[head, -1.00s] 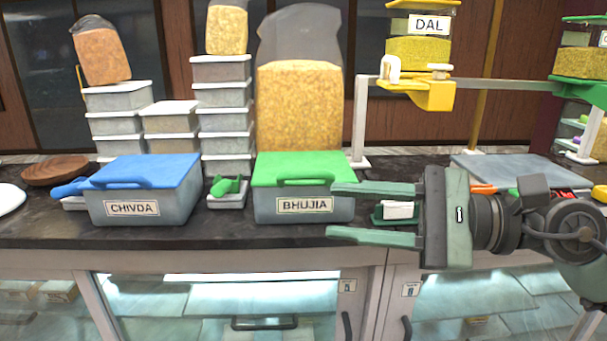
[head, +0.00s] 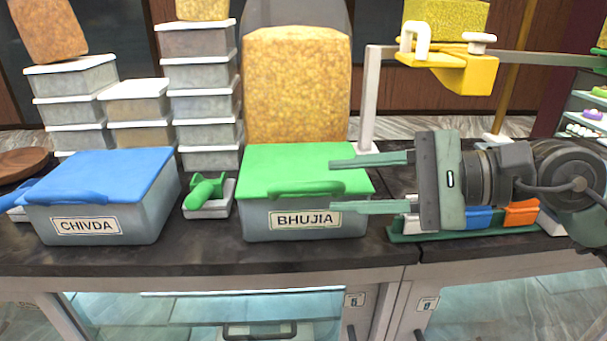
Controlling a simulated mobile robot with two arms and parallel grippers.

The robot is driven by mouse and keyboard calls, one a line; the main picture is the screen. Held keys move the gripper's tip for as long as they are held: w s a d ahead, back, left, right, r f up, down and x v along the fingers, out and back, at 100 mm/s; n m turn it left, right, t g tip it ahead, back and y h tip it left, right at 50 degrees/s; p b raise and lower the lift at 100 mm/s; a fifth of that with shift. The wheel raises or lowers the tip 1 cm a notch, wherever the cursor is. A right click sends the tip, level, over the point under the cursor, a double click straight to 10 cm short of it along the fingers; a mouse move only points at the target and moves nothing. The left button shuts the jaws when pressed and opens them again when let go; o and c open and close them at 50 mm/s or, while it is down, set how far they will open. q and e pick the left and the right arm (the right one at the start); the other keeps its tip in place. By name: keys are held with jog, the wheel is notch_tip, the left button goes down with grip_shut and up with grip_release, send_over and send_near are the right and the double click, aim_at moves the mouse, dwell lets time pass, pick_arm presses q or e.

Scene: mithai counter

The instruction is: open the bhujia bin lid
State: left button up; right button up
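The bhujia bin (head: 262,226) is a grey box with a BHUJIA label on its front, standing on the dark counter. Its green lid (head: 290,163) lies flat and closed on top, with a green handle (head: 306,188) along the front edge. My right gripper (head: 332,186) comes in from the right with its two fingers apart and nothing between them. Its fingertips overlap the right part of the lid and bin in the picture, close to the right end of the handle. I cannot tell whether they touch it. My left gripper is not in view.
The blue-lidded chivda bin (head: 100,185) stands to the left. A green scoop (head: 206,190) rests on a small holder between the bins. Stacked white-lidded boxes (head: 205,95) and a tall bhujia bag (head: 297,85) stand behind. A yellow dispenser (head: 450,60) hangs at the right.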

aim_at(314, 185)
jog(key=p+x, duration=0.1)
jog(key=x, duration=0.1)
jog(key=p+x, duration=0.1)
jog(key=x, duration=0.2)
jog(key=shift+s+a+r+p, duration=0.15)
jog(key=shift+a+r+p, duration=0.05)
jog(key=shift+a+p, duration=0.1)
jog(key=shift+w+a+f, duration=0.25)
jog(key=shift+a, duration=0.15)
jog(key=shift+s, duration=0.1)
jog(key=shift+c, duration=0.4)
grip_shut()
dwell(0.3)
